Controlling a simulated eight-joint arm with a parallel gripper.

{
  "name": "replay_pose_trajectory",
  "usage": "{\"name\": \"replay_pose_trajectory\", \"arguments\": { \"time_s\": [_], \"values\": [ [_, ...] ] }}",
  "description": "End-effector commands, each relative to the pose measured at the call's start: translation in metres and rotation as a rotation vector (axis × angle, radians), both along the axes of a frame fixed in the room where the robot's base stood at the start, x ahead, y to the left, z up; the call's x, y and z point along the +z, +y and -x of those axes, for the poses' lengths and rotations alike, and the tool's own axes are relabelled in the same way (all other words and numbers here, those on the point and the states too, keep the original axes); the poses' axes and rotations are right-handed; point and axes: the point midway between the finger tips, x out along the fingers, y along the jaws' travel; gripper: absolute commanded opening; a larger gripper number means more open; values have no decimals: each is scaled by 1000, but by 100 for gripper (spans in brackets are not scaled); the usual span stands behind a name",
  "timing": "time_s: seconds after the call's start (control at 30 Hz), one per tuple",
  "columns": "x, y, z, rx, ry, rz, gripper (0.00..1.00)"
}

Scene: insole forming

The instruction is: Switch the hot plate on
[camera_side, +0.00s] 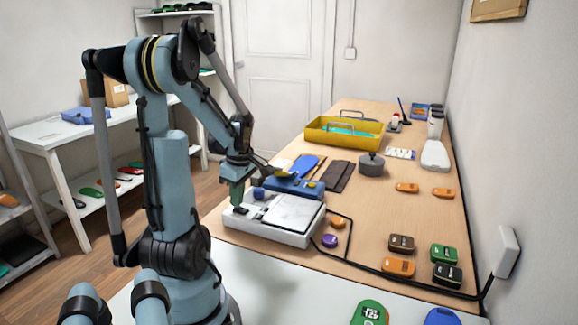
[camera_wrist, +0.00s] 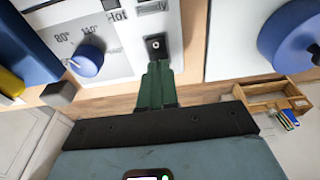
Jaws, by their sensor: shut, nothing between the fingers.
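The hot plate (camera_side: 292,212) is a white box with a pale flat top, at the near left of the wooden bench. In the wrist view its control panel (camera_wrist: 115,68) shows a blue dial (camera_wrist: 87,61) with marks 80° and 110°, and the labels Hot and Ready. A small black rocker switch (camera_wrist: 156,46) with a white 0 sits beside the dial. My gripper (camera_side: 237,205), with green fingers, is shut and empty over the panel end. In the wrist view its fingertips (camera_wrist: 157,66) are close to the switch's near edge; I cannot tell whether they touch.
Behind the hot plate stands a blue block (camera_side: 297,189). Farther back are a yellow tray (camera_side: 345,135) and a grey round weight (camera_side: 371,165). A purple knob (camera_side: 329,240) and a black cable (camera_side: 375,268) lie right of the hot plate.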

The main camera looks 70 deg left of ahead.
Motion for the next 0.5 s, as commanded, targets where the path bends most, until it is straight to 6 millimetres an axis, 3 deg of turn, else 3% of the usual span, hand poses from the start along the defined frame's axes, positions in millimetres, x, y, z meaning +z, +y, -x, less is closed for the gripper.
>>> {"name": "replay_pose_trajectory", "arguments": {
  "time_s": [0.5],
  "values": [
    [38,0,0,0,0,0,0]
  ]
}}
